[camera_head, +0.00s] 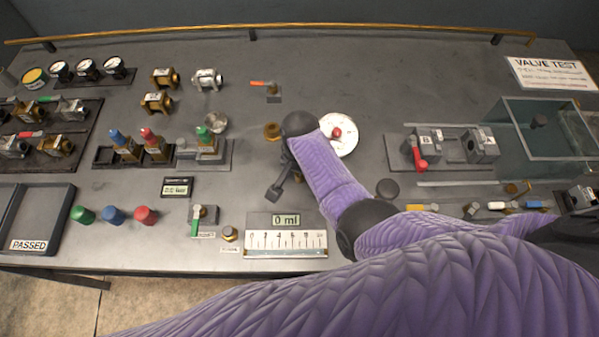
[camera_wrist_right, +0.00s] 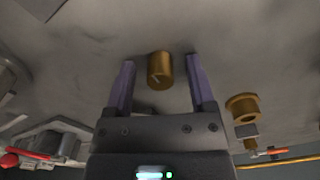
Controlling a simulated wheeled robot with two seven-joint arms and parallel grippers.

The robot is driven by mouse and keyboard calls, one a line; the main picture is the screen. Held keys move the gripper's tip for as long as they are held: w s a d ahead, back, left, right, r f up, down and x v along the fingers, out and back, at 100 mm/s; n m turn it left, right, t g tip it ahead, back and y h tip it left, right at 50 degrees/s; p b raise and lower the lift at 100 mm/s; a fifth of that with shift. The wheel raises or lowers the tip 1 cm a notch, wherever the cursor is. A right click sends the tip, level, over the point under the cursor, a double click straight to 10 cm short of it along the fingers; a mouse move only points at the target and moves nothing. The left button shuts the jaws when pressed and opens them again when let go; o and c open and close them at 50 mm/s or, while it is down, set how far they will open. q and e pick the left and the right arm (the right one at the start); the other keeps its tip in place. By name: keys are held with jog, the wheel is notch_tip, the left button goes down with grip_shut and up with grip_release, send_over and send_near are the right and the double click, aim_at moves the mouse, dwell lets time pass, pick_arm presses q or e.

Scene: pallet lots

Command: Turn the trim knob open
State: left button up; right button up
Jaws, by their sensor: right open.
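A brass cylindrical knob (camera_wrist_right: 160,70) with a pale mark on its face stands between the spread fingers of my right gripper (camera_wrist_right: 159,62) in the right wrist view. A gap shows on each side, so the fingers do not touch it. In the head view my right gripper (camera_head: 280,186) is over the middle of the bench, and my purple arm hides the space around it. I cannot make out this knob there. My left gripper is not in view.
A brass fitting (camera_head: 271,131) stands close to my right gripper; it also shows in the wrist view (camera_wrist_right: 243,108). An orange-handled valve (camera_head: 272,92) is farther back. A white dial (camera_head: 340,146) is right of my wrist. A measuring scale (camera_head: 286,243) lies near the front edge.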

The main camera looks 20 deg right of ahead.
jog(key=shift+c, duration=0.9)
grip_shut()
jog(key=shift+r, duration=0.1)
